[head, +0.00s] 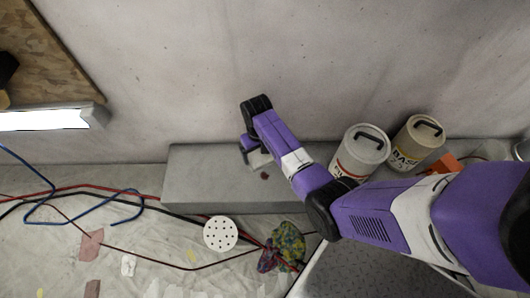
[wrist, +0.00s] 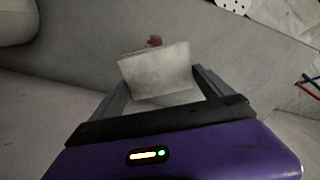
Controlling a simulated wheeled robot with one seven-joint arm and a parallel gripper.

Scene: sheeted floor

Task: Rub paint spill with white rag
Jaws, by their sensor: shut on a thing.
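My gripper (head: 249,149) is over the grey bench (head: 205,185) along the wall. It is shut on the white rag (wrist: 157,72), which shows as a pale flat piece between the fingers in the wrist view. The rag also shows in the head view (head: 260,160), low at the bench top. A small dark red paint spill (head: 264,176) lies on the bench just in front of the rag. In the wrist view the spill (wrist: 154,41) shows past the rag's far edge, partly hidden by it. I cannot tell whether the rag touches the bench.
Two paint buckets (head: 361,151) (head: 418,142) and an orange item (head: 445,163) stand to the right of my forearm. A white perforated disc (head: 220,233), a multicoloured cloth (head: 284,246) and cables (head: 120,200) lie on the sheeted floor. The bench's left part is clear.

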